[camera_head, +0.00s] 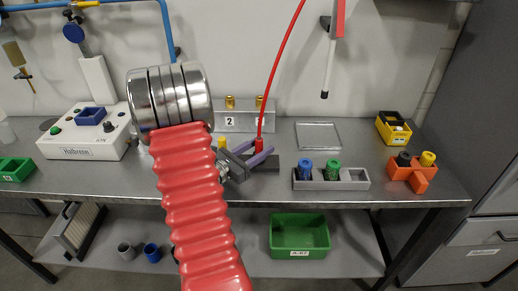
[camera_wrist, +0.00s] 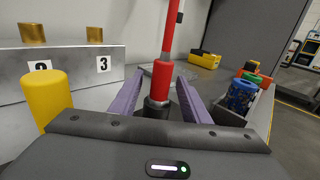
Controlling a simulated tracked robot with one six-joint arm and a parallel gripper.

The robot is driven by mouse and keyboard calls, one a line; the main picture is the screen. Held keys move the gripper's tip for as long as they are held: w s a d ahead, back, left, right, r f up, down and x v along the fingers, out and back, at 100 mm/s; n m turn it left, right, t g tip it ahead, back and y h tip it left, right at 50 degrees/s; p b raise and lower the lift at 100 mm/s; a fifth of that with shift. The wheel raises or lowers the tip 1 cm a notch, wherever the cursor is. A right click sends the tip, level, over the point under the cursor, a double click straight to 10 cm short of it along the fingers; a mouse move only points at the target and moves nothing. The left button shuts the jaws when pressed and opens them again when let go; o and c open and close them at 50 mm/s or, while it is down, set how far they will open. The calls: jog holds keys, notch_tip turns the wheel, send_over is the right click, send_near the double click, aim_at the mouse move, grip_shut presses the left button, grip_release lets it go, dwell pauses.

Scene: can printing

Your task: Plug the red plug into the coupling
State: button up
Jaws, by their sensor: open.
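The red plug (camera_head: 259,147) hangs on a red hose and stands upright at a dark block (camera_head: 266,163) on the bench. In the wrist view the red plug (camera_wrist: 160,80) is between the two purple fingers of my gripper (camera_wrist: 160,70), with a gap on each side. My gripper (camera_head: 254,150) is open around it in the head view. The grey metal block (camera_head: 243,116) behind carries brass couplings, one (camera_head: 230,102) above label 2 and another (camera_head: 259,101) to its right. Labels 2 and 3 show in the wrist view.
A yellow plug (camera_wrist: 45,100) stands close left of my gripper. A grey holder (camera_head: 330,184) with blue and green pieces is at right. An orange holder (camera_head: 411,175) and yellow box (camera_head: 393,133) are farther right. A white control box (camera_head: 85,143) stands left.

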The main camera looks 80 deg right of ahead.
jog(key=shift+c, duration=0.3)
grip_shut()
jog(key=shift+r, duration=0.1)
jog(key=shift+r, duration=4.95)
